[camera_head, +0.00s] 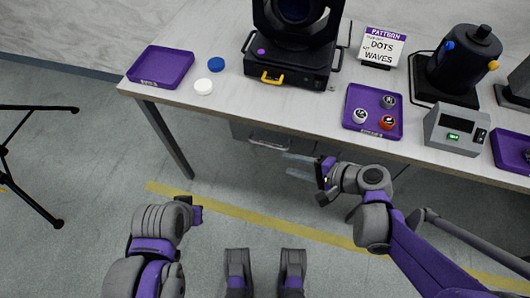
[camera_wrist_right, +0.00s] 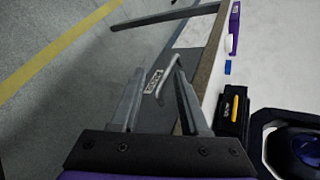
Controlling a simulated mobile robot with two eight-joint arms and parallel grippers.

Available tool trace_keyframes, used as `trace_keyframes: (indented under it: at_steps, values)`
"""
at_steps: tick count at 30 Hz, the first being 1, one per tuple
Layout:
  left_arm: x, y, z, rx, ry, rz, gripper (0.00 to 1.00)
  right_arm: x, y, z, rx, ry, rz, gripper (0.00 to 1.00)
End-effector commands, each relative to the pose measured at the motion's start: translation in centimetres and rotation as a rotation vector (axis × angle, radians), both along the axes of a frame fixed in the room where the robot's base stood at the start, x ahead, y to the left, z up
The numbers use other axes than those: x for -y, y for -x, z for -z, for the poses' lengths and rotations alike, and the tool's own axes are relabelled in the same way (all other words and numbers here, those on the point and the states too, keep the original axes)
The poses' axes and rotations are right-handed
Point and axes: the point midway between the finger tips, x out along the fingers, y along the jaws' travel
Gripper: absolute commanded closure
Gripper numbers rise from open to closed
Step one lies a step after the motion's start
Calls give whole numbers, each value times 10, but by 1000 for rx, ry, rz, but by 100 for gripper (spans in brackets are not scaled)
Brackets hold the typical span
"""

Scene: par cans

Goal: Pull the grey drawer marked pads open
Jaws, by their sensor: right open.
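The grey drawer (camera_head: 240,132) is under the table's front edge, with a pale bar handle (camera_head: 268,144). It looks shut, its front close under the tabletop. In the right wrist view the handle (camera_wrist_right: 166,82) stands out beside a small label (camera_wrist_right: 153,81), whose words I cannot read surely. My right gripper (camera_head: 288,164) is open and empty, right of the handle in the head view. In the wrist view its fingertips (camera_wrist_right: 158,68) appear on either side of the handle; I cannot tell the remaining distance. My left gripper (camera_head: 197,214) is low at left, its fingers hidden.
The table (camera_head: 225,105) carries a purple tray (camera_head: 162,67) at left, a black stage light (camera_head: 290,68), a purple tray with several small round things (camera_head: 372,112), and a grey device (camera_head: 456,129). A table leg (camera_head: 170,140) stands left of the drawer. Floor before the drawer is clear.

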Motion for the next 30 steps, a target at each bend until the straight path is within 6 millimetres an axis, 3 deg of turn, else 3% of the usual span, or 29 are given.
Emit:
trace_keyframes:
  at_steps: [1, 6, 13, 24, 30]
  values:
    - [0, -2, 27, -9, 0, 0, 100, 1, -14, 25, -14, -95, 35, 55]
    - [0, -5, 54, -19, 0, 0, 100, 6, -37, 39, -29, -324, 101, 55]
    - [0, -5, 59, -20, 0, 0, 100, -1, -47, 39, -30, -396, 114, 55]
    - [0, -7, 71, -24, 0, 0, 100, -56, -83, 53, -30, -392, 111, 55]
    - [0, -8, 75, -25, 0, 0, 100, -75, -97, 58, -29, -391, 114, 55]
